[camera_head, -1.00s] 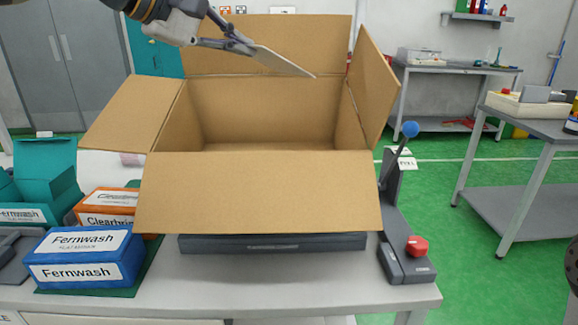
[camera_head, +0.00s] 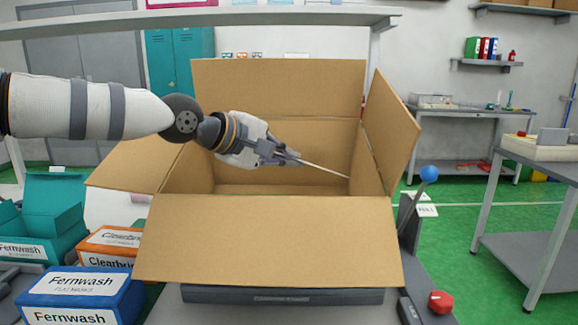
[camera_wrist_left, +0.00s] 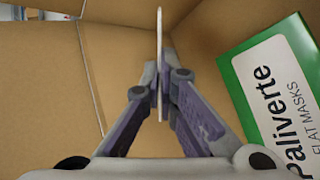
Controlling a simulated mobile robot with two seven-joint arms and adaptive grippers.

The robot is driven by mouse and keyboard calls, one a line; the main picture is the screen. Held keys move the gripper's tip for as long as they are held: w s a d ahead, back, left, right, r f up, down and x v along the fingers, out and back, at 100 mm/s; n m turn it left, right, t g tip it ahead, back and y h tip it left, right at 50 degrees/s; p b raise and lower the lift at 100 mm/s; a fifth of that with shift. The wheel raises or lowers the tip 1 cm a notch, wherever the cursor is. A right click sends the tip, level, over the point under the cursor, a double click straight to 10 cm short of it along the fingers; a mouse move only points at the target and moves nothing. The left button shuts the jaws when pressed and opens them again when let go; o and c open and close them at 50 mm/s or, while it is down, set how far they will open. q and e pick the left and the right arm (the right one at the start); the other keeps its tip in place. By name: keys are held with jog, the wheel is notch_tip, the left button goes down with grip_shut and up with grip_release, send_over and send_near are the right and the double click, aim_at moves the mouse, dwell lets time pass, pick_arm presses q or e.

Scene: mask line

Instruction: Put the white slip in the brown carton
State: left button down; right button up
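The brown carton (camera_head: 270,240) stands open on the table in the head view, its flaps spread outward. My left gripper (camera_head: 292,158) reaches in from the left and is over the carton's opening. It is shut on the white slip (camera_head: 325,169), which shows as a thin, nearly edge-on strip pointing right and slightly down, in front of the carton's inner walls. In the left wrist view the slip (camera_wrist_left: 159,50) stands edge-on between the fingertips (camera_wrist_left: 161,90), with brown cardboard (camera_wrist_left: 115,60) behind. My right gripper is not in view.
A green and white Paliverte box (camera_wrist_left: 275,95) lies at the right in the wrist view, against the cardboard. Blue Fernwash (camera_head: 85,295), orange (camera_head: 108,245) and teal (camera_head: 45,215) boxes stand left of the carton. A blue-knobbed lever (camera_head: 428,174) stands close to its right.

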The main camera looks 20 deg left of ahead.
pick_arm(q)
jog(key=shift+f, duration=0.65)
jog(key=shift+r, duration=0.1)
jog(key=shift+f+p, duration=0.35)
jog(key=shift+f, duration=0.1)
jog(key=shift+f, duration=0.1)
jog(key=c, duration=1.8)
grip_release()
jog(key=shift+f, duration=0.1)
